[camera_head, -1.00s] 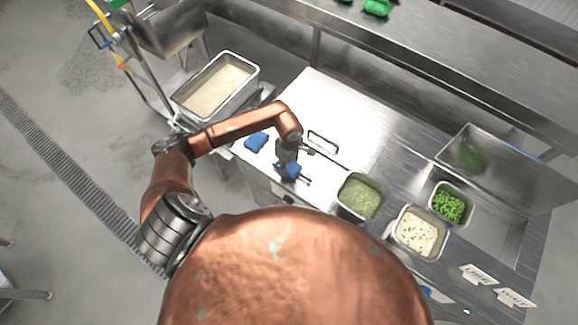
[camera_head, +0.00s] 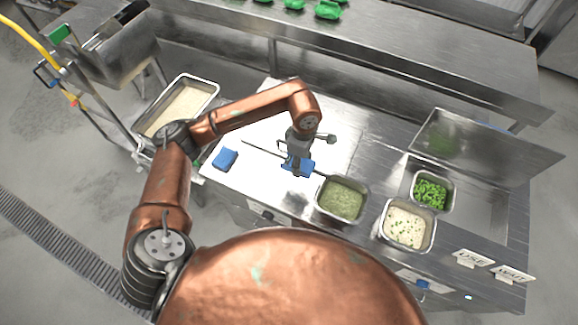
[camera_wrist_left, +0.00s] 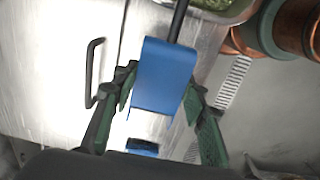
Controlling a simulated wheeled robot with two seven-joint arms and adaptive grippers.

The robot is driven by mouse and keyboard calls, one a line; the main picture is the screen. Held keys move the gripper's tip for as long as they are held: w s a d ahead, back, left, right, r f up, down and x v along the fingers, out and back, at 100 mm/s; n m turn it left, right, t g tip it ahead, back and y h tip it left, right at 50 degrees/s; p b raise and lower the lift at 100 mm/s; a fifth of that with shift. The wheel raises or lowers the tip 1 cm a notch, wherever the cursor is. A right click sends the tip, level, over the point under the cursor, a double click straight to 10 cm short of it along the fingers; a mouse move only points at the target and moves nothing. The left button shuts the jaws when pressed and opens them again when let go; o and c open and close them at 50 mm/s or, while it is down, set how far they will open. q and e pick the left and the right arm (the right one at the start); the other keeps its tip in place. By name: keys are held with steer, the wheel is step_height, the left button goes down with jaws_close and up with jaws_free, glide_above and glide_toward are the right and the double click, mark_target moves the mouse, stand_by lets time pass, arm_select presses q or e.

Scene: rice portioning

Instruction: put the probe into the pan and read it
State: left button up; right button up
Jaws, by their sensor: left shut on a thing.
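My left gripper (camera_head: 297,172) is over the steel table, just left of the pan of green food (camera_head: 342,198). Its green fingers (camera_wrist_left: 160,105) are shut on a blue block-like body (camera_wrist_left: 165,78), which looks like the probe's handle. The blue body also shows under the gripper in the head view (camera_head: 302,165). A dark rod (camera_wrist_left: 179,20) runs from it up towards a pan with green contents (camera_wrist_left: 222,6) in the left wrist view. I cannot tell whether the rod's tip is in the food. My right gripper is not in view.
A large pan of pale food (camera_head: 211,88) stands at the left. Pans of white food (camera_head: 407,226) and green peas (camera_head: 432,193) are at the right. A blue block (camera_head: 225,159) lies on the table. A thin dark rod (camera_head: 262,149) shows left of the gripper.

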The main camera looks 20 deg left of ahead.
mark_target(302, 163)
arm_select(q)
steer(key=shift+w+d+r, duration=0.15)
steer(key=shift+r, duration=0.6)
steer(key=shift+r+p, duration=0.9)
steer(key=shift+r, duration=1.4)
